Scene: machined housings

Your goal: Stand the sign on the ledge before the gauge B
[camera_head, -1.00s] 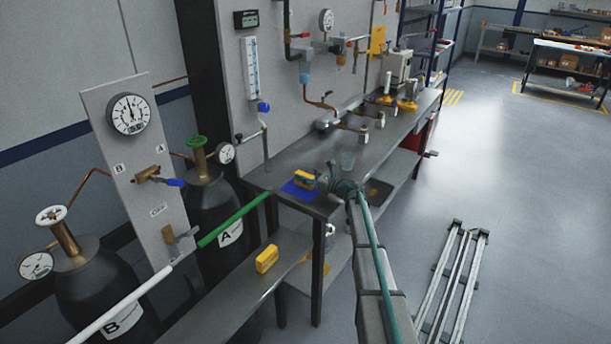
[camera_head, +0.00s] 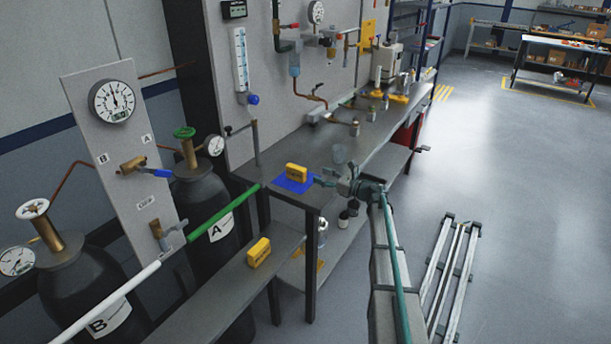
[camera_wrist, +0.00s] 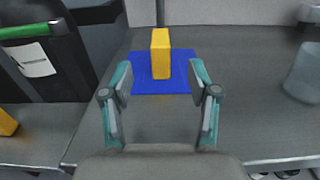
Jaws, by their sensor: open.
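A yellow block-like sign (camera_head: 296,172) stands upright on a blue mat (camera_head: 292,187) at the near end of the workbench. A second yellow block (camera_head: 259,252) sits on the lower grey ledge (camera_head: 205,311). Gauge B (camera_head: 16,261) is on the cylinder marked B at far left. My gripper (camera_head: 322,177) is just right of the mat, open and empty. In the wrist view, my open fingers (camera_wrist: 160,77) point toward the sign (camera_wrist: 160,53), which stands centred beyond their tips. The second block (camera_wrist: 5,122) is cut off at the left edge.
A clear cup (camera_wrist: 304,72) stands on the bench right of the mat. Cylinder A (camera_head: 203,205) and the green-and-white rail (camera_head: 212,221) stand behind the ledge. A panel with a dial (camera_head: 114,102) rises behind the rail. The ledge's near part is clear.

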